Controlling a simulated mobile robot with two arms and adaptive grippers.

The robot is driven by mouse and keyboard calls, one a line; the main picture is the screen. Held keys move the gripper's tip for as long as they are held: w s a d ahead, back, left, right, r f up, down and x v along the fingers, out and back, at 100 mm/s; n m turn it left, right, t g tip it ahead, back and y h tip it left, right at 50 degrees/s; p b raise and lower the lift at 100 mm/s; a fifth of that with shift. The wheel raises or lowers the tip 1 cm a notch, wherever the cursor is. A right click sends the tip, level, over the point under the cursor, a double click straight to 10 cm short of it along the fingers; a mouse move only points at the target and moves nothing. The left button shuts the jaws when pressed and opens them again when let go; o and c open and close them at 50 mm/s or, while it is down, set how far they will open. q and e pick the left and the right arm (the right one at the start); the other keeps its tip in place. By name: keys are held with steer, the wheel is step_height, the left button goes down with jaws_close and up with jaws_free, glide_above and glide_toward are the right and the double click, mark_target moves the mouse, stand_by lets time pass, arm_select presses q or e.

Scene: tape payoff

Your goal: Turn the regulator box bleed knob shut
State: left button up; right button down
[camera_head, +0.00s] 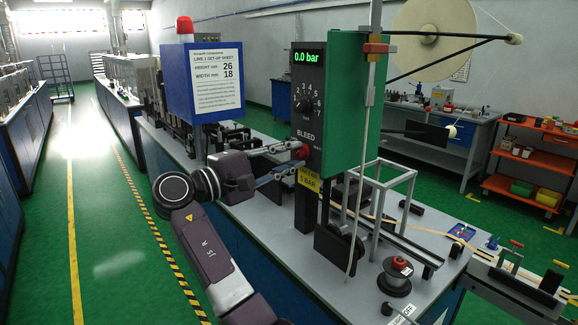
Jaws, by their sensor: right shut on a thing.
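The regulator box (342,110) is a green case with a dark front panel on a post at the bench. Its display (308,57) reads 0.0 bar. A black dial (303,106) with numbers sits below the display. The red bleed knob (301,151) is under the word BLEED. My right gripper (294,150) reaches in from the left and is shut on the bleed knob, partly covering it. A yellow label (309,179) reading 5 BAR is below. My left gripper is not in view.
A blue box with a set-up sheet (217,78) and red lamp stands behind my right arm. The grey bench (270,222) holds a metal frame, rails and a red-topped spool (397,272). A large reel (435,38) hangs at upper right. The green aisle at left is clear.

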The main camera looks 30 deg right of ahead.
steer(key=shift+d+r+m, duration=0.1)
steer(key=shift+r+m, duration=0.15)
steer(key=shift+m, duration=0.15)
steer(key=c, duration=1.9)
jaws_free()
steer(key=shift+w, duration=0.1)
steer(key=shift+o, duration=1.1)
steer(key=shift+d+f, duration=0.25)
steer(key=shift+d, duration=0.05)
steer(key=a, duration=1.2)
steer(key=shift+s+f, duration=0.3)
steer(key=shift+s, duration=0.1)
